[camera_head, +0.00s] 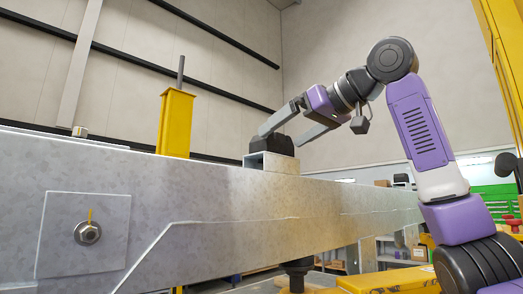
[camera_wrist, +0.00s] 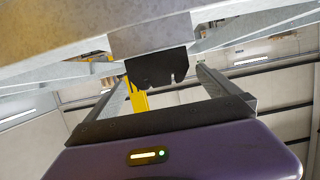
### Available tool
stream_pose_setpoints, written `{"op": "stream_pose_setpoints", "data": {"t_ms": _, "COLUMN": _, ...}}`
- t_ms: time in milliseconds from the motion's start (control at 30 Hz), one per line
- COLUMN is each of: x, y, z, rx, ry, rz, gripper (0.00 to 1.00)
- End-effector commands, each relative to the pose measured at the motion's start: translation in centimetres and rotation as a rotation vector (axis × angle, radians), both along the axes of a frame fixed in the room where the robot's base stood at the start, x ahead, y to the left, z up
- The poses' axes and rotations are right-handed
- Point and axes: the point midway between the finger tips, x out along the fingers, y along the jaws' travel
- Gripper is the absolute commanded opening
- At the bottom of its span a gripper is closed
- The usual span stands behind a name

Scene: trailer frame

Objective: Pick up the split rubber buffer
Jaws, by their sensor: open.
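The split rubber buffer (camera_head: 270,144) is a black block on top of a small grey metal bracket (camera_head: 273,163) on the big galvanized beam (camera_head: 190,195). In the wrist view the buffer (camera_wrist: 155,66) shows dark, with a ragged, notched edge facing my gripper. My gripper (camera_head: 280,137) comes in from the upper right, its two long grey fingers slanting down to the left toward the buffer. In the wrist view the open fingers (camera_wrist: 162,76) lie wide apart, with the buffer seen between their tips. I cannot tell whether either finger touches it.
A yellow post (camera_head: 175,123) with a rod on top stands behind the beam on the left. A plate with a bolt (camera_head: 87,233) is on the beam's near face. A yellow frame (camera_head: 503,65) stands at far right, near green cabinets (camera_head: 495,198).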

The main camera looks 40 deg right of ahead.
Motion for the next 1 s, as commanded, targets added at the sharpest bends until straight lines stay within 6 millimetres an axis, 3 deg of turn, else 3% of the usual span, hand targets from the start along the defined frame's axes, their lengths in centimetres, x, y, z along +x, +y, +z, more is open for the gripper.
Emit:
{"op": "stream_pose_setpoints", "data": {"t_ms": 167, "x": 0.4, "y": 0.0, "z": -0.1, "rx": 0.001, "ry": 0.003, "rz": 0.000, "gripper": 1.00}}
{"op": "stream_pose_setpoints", "data": {"t_ms": 733, "x": 6.7, "y": 0.1, "z": -2.1, "rx": 0.002, "ry": 0.004, "rz": 0.000, "gripper": 1.00}}
{"op": "stream_pose_setpoints", "data": {"t_ms": 1000, "x": 7.4, "y": 0.2, "z": -2.6, "rx": 0.001, "ry": 0.001, "rz": 0.001, "gripper": 1.00}}
